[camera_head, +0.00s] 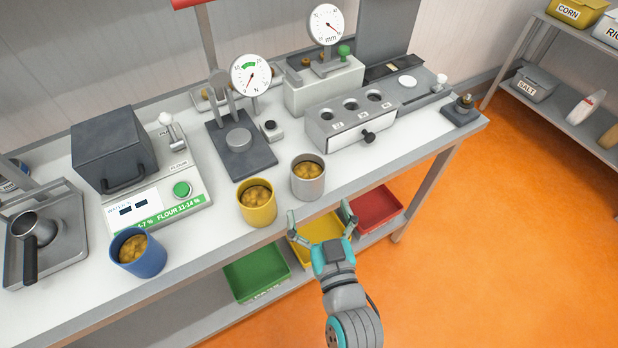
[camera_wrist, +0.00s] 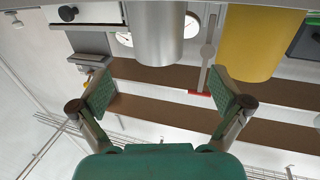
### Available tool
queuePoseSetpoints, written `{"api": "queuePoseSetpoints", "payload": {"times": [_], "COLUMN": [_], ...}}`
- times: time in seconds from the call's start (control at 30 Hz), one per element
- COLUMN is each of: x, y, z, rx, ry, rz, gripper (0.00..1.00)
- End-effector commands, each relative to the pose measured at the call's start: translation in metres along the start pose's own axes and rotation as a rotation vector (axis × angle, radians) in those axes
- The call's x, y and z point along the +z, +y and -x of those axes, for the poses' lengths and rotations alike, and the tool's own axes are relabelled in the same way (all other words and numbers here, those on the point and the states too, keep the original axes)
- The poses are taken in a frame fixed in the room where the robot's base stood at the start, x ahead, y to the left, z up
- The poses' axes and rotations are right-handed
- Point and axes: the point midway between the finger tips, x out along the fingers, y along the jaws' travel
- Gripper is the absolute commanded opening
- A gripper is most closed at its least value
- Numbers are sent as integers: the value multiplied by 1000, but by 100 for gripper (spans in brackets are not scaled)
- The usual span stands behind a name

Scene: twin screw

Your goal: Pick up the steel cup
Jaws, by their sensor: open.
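The steel cup (camera_head: 307,181) stands upright near the front edge of the white bench, filled with yellow-brown pieces. A yellow cup (camera_head: 257,205) with similar contents stands just left of it. My gripper (camera_head: 320,214) is open and empty, in front of the bench edge and a little below and right of the steel cup in the head view. In the wrist view the steel cup (camera_wrist: 155,34) is at the top, between and beyond the open fingers (camera_wrist: 160,94). The yellow cup (camera_wrist: 258,42) is to its right there. The gripper touches neither cup.
A blue cup (camera_head: 140,254) stands further left at the front edge. A grey block with round holes (camera_head: 350,117) and a press with a dial (camera_head: 240,140) stand behind. Green (camera_head: 257,272), yellow (camera_head: 303,257) and red (camera_head: 376,208) trays lie on the lower shelf.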

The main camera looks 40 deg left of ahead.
Motion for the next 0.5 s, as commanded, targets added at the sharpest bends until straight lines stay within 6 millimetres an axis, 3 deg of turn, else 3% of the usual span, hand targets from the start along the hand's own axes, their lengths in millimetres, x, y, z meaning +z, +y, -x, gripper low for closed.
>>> {"api": "queuePoseSetpoints", "payload": {"times": [0.2,0.5], "x": [-1,0], "y": [0,1], "z": [-32,-52], "rx": [0,2], "ry": [2,1], "rz": [0,0], "gripper": [100,100]}}
